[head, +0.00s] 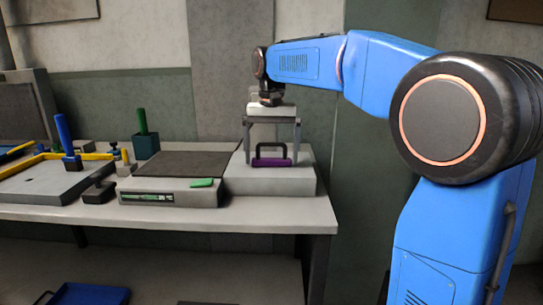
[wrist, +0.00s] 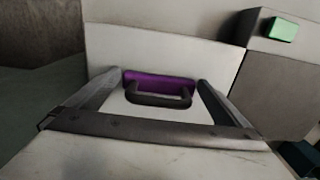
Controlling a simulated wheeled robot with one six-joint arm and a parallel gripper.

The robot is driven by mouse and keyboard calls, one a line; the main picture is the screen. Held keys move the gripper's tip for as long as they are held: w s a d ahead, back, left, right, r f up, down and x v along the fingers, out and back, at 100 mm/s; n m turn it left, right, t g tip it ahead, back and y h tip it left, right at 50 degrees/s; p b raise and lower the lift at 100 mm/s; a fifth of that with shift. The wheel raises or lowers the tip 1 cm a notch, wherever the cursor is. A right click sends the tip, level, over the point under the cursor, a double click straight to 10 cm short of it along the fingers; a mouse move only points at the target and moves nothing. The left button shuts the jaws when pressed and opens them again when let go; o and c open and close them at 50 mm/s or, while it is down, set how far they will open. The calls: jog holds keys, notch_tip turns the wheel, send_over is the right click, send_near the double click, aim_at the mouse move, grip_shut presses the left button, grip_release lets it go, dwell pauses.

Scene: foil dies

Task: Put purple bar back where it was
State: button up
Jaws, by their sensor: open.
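The purple bar (head: 270,162) lies on a pale grey block (head: 240,183) at the right end of the bench. It has a dark arched handle (head: 272,148) on it. In the wrist view the purple bar (wrist: 160,79) and its dark handle (wrist: 158,98) show between my fingers. My gripper (head: 272,160) points down over the bar, with one finger on each side of it. The fingers are open and stand apart. I cannot tell whether either finger touches the bar or the block.
Left of the block is a dark-topped device (head: 170,190) with a green piece (head: 202,183) on its front edge. Further left are a green-handled tool in a dark holder (head: 145,145), a blue-handled tool (head: 66,140) and a grey plate (head: 45,183). The bench's right edge is close.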

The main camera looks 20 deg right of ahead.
aim_at(272, 161)
notch_tip(272, 161, up, 12)
dwell(0.5)
jog(key=shift+s+f, duration=0.15)
jog(key=s+d+f+n+t, duration=0.1)
jog(key=s+d+f+t, duration=0.1)
jog(key=s+f, duration=1.3)
jog(key=s+d+f+n+t, duration=0.2)
jog(key=s+d+f, duration=0.3)
jog(key=s+f, duration=1.1)
jog(key=shift+s+n+t, duration=0.3)
jog(key=shift+s+t, duration=0.1)
jog(key=shift+s, duration=0.35)
jog(key=shift+d, duration=0.1)
